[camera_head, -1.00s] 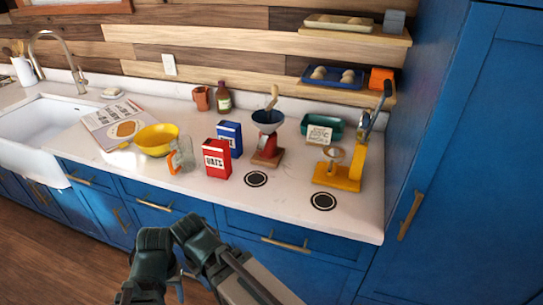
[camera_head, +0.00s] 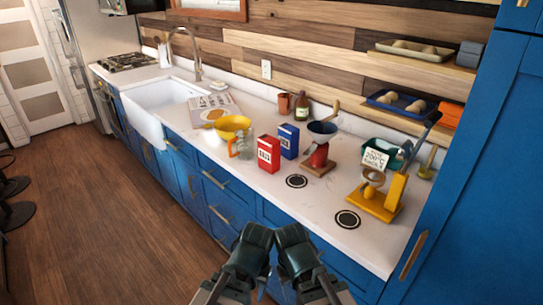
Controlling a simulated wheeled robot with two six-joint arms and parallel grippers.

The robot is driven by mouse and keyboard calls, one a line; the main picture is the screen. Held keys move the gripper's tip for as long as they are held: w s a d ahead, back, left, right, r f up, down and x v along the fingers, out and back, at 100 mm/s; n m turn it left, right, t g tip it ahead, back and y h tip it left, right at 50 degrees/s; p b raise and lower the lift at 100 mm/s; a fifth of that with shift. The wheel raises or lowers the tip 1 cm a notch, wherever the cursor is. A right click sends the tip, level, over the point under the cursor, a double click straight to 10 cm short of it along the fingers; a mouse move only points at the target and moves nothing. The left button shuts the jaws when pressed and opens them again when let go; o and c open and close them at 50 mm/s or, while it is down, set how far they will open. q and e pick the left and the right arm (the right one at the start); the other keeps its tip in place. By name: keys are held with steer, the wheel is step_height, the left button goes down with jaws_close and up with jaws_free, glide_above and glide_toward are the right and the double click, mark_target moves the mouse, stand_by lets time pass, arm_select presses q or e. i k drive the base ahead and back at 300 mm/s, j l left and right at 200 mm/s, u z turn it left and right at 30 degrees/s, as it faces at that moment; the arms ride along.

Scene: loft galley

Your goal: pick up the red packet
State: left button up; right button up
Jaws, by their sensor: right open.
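The red packet (camera_head: 268,154) stands upright on the white counter, left of and slightly in front of a blue packet (camera_head: 289,140). It has a white label and nothing covers it. My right gripper (camera_head: 297,252) is at the bottom middle of the view, open and empty, in front of the counter's edge and apart from the packet. My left gripper (camera_head: 249,252) is beside it on the left, also away from the packet; its jaws cannot be made out.
A glass jug with an orange handle (camera_head: 243,147) and yellow bowl (camera_head: 229,127) stand left of the red packet. A red grinder (camera_head: 319,155) and yellow scale (camera_head: 381,199) stand to the right. Counter in front of the packet is clear. A tall blue cabinet (camera_head: 465,180) bounds the right.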

mark_target(269, 147)
steer(key=i+j, duration=0.3)
steer(key=i+j+z, duration=0.15)
steer(key=j, duration=0.35)
steer(key=i+j, duration=0.35)
steer(key=i+j+z, duration=0.1)
steer(key=i+j, duration=0.15)
steer(key=j, duration=0.3)
steer(key=i+j, duration=0.25)
steer(key=j, duration=0.2)
steer(key=i+j+z, duration=0.15)
steer(key=j, duration=0.3)
steer(key=i+j, duration=0.35)
steer(key=j, duration=0.15)
steer(key=i+j+z, duration=0.1)
steer(key=j, duration=0.35)
steer(key=i+z, duration=0.1)
steer(key=z, duration=1.15)
